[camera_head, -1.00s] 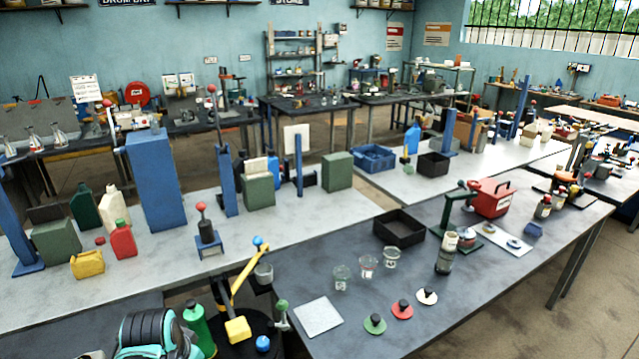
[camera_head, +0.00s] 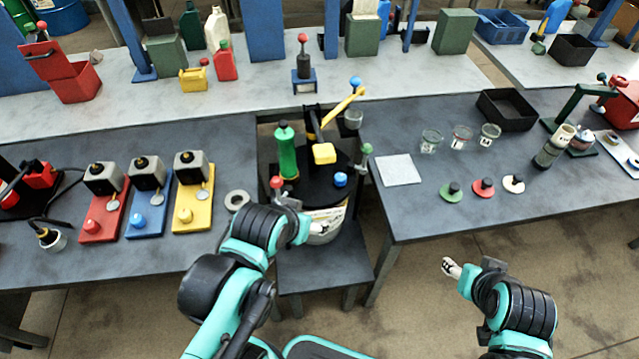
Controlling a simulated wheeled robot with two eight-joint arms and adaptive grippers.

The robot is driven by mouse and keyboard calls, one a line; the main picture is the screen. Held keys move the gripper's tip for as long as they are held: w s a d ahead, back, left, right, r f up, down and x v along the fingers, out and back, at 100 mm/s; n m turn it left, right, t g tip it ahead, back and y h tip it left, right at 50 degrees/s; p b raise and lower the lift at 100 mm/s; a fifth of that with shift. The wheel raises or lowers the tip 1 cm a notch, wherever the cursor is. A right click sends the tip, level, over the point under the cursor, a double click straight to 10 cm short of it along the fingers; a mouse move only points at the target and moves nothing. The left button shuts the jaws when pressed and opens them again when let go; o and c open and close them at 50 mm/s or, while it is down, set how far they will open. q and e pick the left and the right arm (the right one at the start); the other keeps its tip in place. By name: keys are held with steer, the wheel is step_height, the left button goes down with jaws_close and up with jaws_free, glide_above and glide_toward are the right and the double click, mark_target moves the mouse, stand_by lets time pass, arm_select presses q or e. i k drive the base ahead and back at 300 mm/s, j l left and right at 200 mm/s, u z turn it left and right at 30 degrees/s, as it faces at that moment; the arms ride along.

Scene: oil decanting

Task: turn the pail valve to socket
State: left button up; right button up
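A white pail (camera_head: 322,235) stands on a low dark stand between the two dark benches. Above it is a round black top (camera_head: 320,190), with a green bottle (camera_head: 287,155), a yellow block (camera_head: 324,153) and a blue knob (camera_head: 340,180). A red-tipped handle (camera_head: 277,182) stands at its front left and a green-tipped one (camera_head: 366,150) at its right. I cannot tell which part is the valve. My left gripper (camera_head: 291,204) is beside the pail's front left, partly hidden by its own arm. My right gripper (camera_head: 452,268) is apart from everything, over the floor; its fingers are too small to read.
Red, blue and yellow bases (camera_head: 192,205) with grey blocks stand on the left bench. The right bench holds a pale square plate (camera_head: 398,170), several glass jars (camera_head: 461,137), coloured discs (camera_head: 482,188) and a black tray (camera_head: 510,108). A grey ring (camera_head: 237,200) lies near my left arm.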

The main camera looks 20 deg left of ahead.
mark_target(339, 178)
steer(key=i+l+u, duration=0.15)
steer(key=l, duration=0.25)
steer(key=i+l+u, duration=0.1)
steer(key=l, duration=0.3)
steer(key=i+l+u, duration=0.15)
steer(key=l, duration=0.25)
steer(key=l+u, duration=0.1)
steer(key=l, duration=0.3)
